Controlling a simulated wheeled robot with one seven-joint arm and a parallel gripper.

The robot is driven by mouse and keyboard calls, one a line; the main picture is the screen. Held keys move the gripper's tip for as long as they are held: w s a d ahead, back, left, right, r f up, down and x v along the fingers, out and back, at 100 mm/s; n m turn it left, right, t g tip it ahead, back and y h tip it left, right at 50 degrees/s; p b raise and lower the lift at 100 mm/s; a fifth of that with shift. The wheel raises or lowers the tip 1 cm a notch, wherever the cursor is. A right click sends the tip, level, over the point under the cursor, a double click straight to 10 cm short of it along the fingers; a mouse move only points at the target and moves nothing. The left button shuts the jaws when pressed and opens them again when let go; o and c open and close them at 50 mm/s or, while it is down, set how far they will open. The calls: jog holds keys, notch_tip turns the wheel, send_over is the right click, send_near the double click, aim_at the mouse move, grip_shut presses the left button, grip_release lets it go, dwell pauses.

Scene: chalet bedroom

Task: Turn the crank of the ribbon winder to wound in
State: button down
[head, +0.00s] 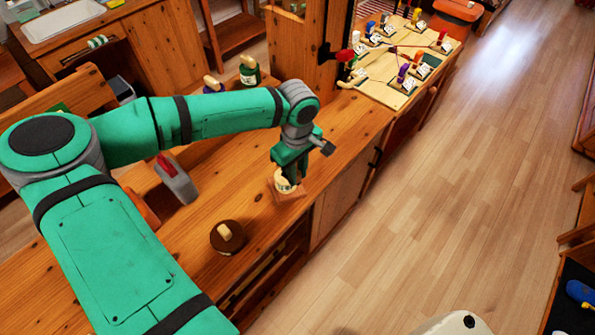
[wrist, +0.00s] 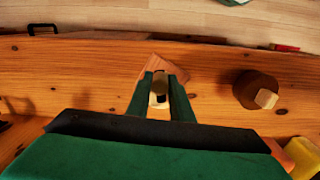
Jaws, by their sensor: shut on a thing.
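What looks like the ribbon winder (head: 285,184) is a small cream piece on a square reddish-brown wooden base (head: 295,193), near the front edge of the wooden counter. My gripper (head: 287,172) reaches down onto it from above, fingers shut on its cream crank part. In the wrist view my gripper (wrist: 159,90) shows its two green fingers on either side of the pale crank part (wrist: 160,79), with the base (wrist: 172,65) just beyond. The fingers hide most of the crank, so I cannot tell its angle. I cannot make out any ribbon.
A dark brown round piece with a cream handle (head: 228,248) stands on the counter (head: 200,228) nearby. A green pot-like piece (head: 249,73) stands farther back. A board (head: 400,88) holds several coloured pieces.

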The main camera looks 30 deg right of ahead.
jog(key=shift+s+a+m, duration=0.1)
jog(key=shift+a+m, duration=0.2)
jog(key=shift+m, duration=0.6)
dwell(1.2)
jog(key=c, duration=1.6)
grip_release()
jog(key=shift+o, duration=0.2)
notch_tip(320, 180, up, 11)
jog(key=shift+f, duration=0.1)
